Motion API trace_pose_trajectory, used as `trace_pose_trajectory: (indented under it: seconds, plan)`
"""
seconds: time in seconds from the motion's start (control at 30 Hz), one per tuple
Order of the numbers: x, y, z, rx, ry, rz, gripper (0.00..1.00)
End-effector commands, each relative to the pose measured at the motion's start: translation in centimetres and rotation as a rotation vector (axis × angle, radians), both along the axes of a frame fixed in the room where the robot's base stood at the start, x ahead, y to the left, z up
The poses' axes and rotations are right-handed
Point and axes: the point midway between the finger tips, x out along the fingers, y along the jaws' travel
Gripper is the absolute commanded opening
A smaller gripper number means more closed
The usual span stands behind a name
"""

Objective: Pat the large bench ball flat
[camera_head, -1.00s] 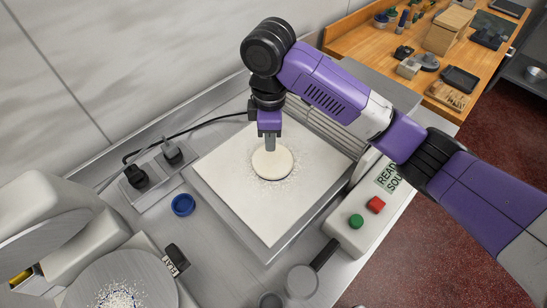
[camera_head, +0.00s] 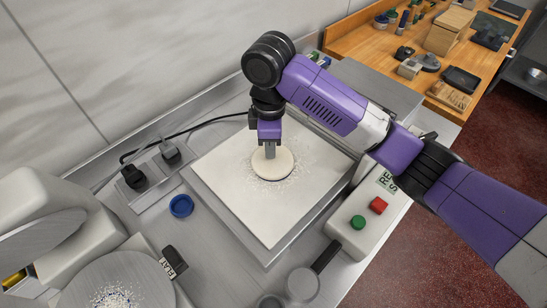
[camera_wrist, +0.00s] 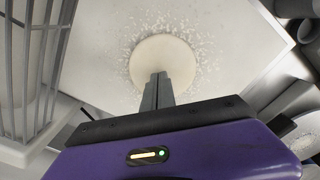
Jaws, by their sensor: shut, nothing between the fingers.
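The bench ball (camera_head: 272,167) is a pale, round, flattened disc of dough on a white board (camera_head: 236,204). Scattered flour lies around it. The disc also shows in the wrist view (camera_wrist: 163,52), partly hidden behind the fingers. My gripper (camera_head: 270,155) points straight down over the disc, with its fingers shut and nothing between them. The fingertips (camera_wrist: 157,78) overlap the disc near its middle in the wrist view. I cannot tell whether they touch it.
A control box with green (camera_head: 358,222) and red (camera_head: 378,205) buttons stands right of the board. A small pan (camera_head: 302,283) lies in front. A wooden table (camera_head: 400,75) stands behind.

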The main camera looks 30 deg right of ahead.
Motion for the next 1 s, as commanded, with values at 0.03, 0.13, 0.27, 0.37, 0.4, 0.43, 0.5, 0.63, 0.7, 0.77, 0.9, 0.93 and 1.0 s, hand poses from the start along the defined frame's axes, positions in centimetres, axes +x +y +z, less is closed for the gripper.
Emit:
trace_pose_trajectory:
  seconds: [0.03, 0.13, 0.27, 0.37, 0.4, 0.43, 0.5, 0.63, 0.7, 0.77, 0.9, 0.93, 1.0]
  plan:
    - [0.00, 0.01, -0.26, 0.000, 0.001, 0.000, 0.00]
    - [-0.01, 0.02, -0.57, 0.000, 0.001, 0.000, 0.00]
    - [0.00, 0.01, -0.68, 0.000, 0.000, 0.001, 0.00]
    - [0.00, 0.00, -0.68, 0.000, 0.000, 0.000, 0.00]
    - [0.00, 0.00, -0.69, 0.000, 0.000, 0.000, 0.00]
    - [-0.01, 0.00, -0.70, 0.000, 0.000, 0.000, 0.00]
    - [-0.01, 0.00, -0.74, 0.000, 0.000, 0.000, 0.00]
    - [-0.01, 0.00, -0.88, 0.000, 0.001, 0.000, 0.00]
    - [-0.01, 0.00, -0.87, 0.000, 0.000, 0.000, 0.00]
    - [-0.01, 0.00, -0.88, 0.000, 0.001, 0.000, 0.00]
    - [-0.02, 0.00, -0.88, 0.000, 0.001, 0.000, 0.00]
    - [-0.02, 0.00, -0.89, 0.000, 0.001, 0.000, 0.00]
    - [-0.02, 0.00, -0.92, 0.000, 0.001, 0.000, 0.00]
